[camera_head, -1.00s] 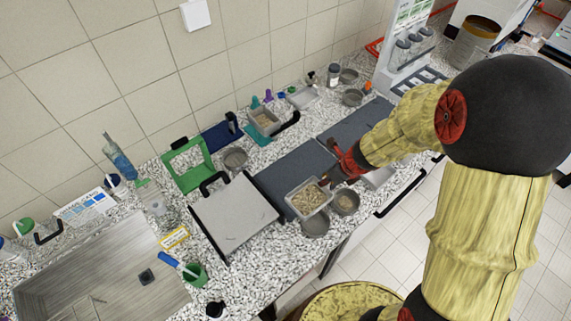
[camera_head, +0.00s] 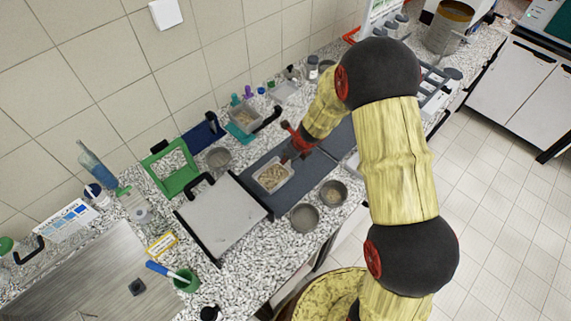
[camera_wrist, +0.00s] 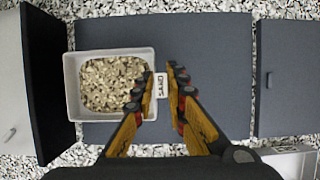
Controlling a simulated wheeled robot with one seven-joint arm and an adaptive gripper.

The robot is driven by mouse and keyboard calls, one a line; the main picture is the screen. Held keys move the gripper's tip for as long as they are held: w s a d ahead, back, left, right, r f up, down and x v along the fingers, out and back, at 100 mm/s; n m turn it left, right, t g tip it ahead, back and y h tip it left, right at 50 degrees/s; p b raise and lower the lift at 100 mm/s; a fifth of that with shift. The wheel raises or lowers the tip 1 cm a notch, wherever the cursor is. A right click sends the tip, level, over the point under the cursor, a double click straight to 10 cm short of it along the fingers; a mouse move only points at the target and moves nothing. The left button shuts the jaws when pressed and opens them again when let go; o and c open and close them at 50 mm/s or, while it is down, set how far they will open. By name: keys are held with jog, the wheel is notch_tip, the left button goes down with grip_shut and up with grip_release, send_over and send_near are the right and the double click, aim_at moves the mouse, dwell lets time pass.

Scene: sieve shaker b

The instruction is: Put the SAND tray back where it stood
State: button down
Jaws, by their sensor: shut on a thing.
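The SAND tray (camera_head: 272,177) is a small pale grey rectangular tray filled with tan grains. In the wrist view the tray (camera_wrist: 70,92) is at left centre, with a white SAND label (camera_wrist: 160,85) on its right side, between my fingers. My gripper (camera_wrist: 160,76) is shut on that labelled side; in the head view my gripper (camera_head: 290,155) is at the tray's back right. The tray is level over the dark grey mat (camera_wrist: 195,40). I cannot tell whether it touches the mat or hangs just above it.
Two round metal bowls (camera_head: 304,218) (camera_head: 333,193) stand in front of the mat. A grey-topped, black-handled box (camera_head: 222,215) is close on the left. A second dark mat (camera_wrist: 287,75) lies right.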

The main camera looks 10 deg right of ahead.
jog(key=shift+w+a+f, duration=0.15)
jog(key=shift+w+f, duration=0.15)
jog(key=shift+f, duration=0.1)
jog(key=shift+w+f+b, duration=0.15)
jog(key=shift+f+b, duration=0.5)
jog(key=shift+f, duration=0.95)
jog(key=shift+f, duration=0.15)
jog(key=c, duration=1.8)
grip_release()
